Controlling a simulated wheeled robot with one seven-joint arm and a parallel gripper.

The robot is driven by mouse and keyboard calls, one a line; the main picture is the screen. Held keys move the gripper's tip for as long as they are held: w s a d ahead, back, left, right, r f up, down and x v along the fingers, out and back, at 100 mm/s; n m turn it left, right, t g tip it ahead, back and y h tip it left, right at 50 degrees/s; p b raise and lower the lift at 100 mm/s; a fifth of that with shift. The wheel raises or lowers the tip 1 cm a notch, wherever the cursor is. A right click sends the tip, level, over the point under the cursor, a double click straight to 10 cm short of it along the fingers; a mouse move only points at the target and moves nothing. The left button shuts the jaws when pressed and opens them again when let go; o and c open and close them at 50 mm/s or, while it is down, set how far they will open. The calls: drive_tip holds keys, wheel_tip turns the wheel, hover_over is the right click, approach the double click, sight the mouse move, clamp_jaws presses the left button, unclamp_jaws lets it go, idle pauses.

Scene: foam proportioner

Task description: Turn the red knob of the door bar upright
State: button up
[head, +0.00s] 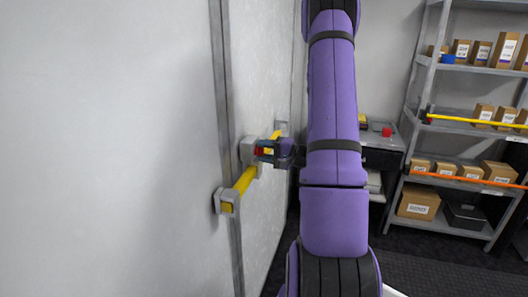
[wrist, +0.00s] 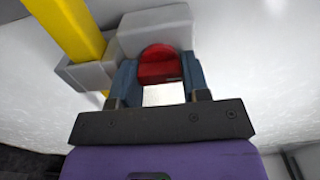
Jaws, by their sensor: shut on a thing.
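The red knob (head: 260,151) sits on a grey housing (head: 248,149) at the middle of the yellow door bar (head: 242,184). The bar lies across the door seam, held in grey brackets. My gripper (head: 267,149) reaches it from the right and is shut on the knob. In the wrist view the red knob (wrist: 159,66) is between the two blue-grey fingers of my gripper (wrist: 160,78), with the grey housing (wrist: 155,30) behind it. The fingers hide the knob's sides, and I cannot tell its exact angle. The yellow bar (wrist: 70,28) runs at upper left.
A pale wall-like door panel (head: 120,140) fills the left. A grey workbench (head: 385,137) with a small red object stands behind my arm. Shelves (head: 440,205) with cardboard boxes stand at the right. Dark floor lies open at lower right.

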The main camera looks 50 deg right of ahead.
idle(0.3)
drive_tip(key=o, duration=0.9)
drive_tip(key=v, duration=1.1)
drive_tip(key=shift+a, duration=0.1)
